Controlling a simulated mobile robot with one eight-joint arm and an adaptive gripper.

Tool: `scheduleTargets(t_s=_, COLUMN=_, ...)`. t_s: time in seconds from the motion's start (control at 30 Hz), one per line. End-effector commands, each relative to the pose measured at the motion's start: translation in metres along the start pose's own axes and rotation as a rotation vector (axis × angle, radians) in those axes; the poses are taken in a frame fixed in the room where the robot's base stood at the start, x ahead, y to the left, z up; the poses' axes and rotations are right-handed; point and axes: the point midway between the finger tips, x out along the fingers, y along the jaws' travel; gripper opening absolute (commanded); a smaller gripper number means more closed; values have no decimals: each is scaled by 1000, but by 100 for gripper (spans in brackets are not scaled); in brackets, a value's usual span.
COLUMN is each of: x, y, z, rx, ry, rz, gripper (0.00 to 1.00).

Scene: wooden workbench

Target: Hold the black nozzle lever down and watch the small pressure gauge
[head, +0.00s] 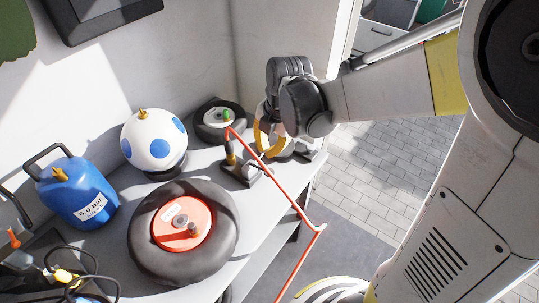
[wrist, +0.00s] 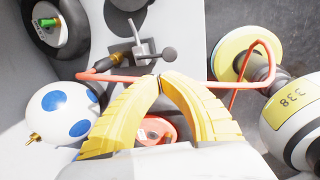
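My gripper (head: 266,150) is above the bench, and its curved yellow fingers meet at the tips in the wrist view (wrist: 160,79). They look shut with nothing clearly held. A dark nozzle fitting (head: 240,172) with a brass end stands on the bench just left of and below the fingers. In the wrist view the fitting (wrist: 138,54) lies just beyond the fingertips, with a grey upright bar and a dark round end to its right. I cannot tell which part is the lever. I cannot make out a gauge face. A red hose (head: 300,212) runs from the fitting past the fingertips.
The bench (head: 262,226) also holds a black tyre with a red hub (head: 140,237), a smaller wheel (head: 207,133), a white ball with blue spots (head: 164,160) and a blue tank (head: 72,207). Black cables lie at the lower left. Paved floor (head: 376,160) is open to the right.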

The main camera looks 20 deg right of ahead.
Motion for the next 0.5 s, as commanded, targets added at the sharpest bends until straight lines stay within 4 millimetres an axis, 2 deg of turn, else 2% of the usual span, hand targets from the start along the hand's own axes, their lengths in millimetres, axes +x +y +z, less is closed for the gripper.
scheduleTargets(t_s=0.03, x=-12, y=1, z=0, rx=1, ry=0, rz=0, gripper=0)
scheduleTargets(t_s=0.2, x=-28, y=4, z=0, rx=1, ry=0, rz=0, gripper=0)
scheduleTargets(t_s=0.5, x=-32, y=5, z=0, rx=1, ry=0, rz=0, gripper=0)
